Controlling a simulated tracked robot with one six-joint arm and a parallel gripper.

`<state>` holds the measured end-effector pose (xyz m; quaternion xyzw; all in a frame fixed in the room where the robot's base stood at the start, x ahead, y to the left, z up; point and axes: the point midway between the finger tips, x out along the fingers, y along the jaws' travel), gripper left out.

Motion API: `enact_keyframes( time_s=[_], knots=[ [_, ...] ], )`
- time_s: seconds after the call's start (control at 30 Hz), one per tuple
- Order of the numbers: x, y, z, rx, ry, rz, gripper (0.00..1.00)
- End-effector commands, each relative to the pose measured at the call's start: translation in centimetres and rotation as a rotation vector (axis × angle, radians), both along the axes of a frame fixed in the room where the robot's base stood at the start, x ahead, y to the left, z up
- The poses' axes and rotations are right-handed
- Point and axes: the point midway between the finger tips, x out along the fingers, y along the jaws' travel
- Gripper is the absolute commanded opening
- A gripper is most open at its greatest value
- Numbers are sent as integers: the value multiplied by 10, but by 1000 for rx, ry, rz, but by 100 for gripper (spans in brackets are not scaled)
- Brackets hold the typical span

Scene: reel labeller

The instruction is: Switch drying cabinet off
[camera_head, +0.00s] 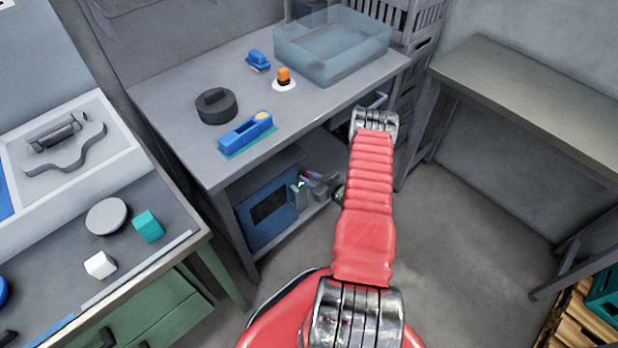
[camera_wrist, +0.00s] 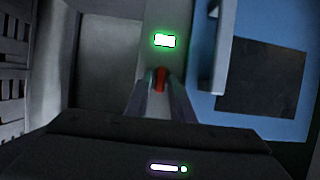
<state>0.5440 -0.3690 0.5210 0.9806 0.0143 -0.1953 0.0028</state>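The drying cabinet (camera_head: 268,208) is a blue box with a dark window, under the workbench in the head view. In the wrist view its blue door (camera_wrist: 292,50) with the dark window is at the right. Left of the door handle (camera_wrist: 219,50) runs a grey panel with a lit green display (camera_wrist: 165,40). Below the display is a small red switch (camera_wrist: 161,76), with a bit of green at its left. My gripper (camera_wrist: 159,88) points at the panel, its two fingers apart on either side of the switch. Whether they touch it is unclear.
The workbench (camera_head: 310,108) above carries a clear bin (camera_head: 333,48), a dark round reel (camera_head: 216,107), blue tools and a small orange item. Another bench (camera_head: 540,85) stands at the right. Bare floor lies between them.

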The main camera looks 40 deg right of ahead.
Motion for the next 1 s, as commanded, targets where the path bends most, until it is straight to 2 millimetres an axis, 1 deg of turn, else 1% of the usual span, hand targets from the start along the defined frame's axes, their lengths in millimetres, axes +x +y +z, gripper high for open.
enact_keyframes(
  time_s=[0.03,0.3,0.47,0.5,0.73,1.0],
  knots=[
    [0,0,0,0,0,0,18],
    [0,0,0,0,0,0,0],
    [0,0,0,0,0,0,0],
    [-1,-4,0,-1,0,-2,0],
    [0,-1,0,-15,0,-3,0],
    [-1,1,0,-99,-3,-2,0]
  ],
)
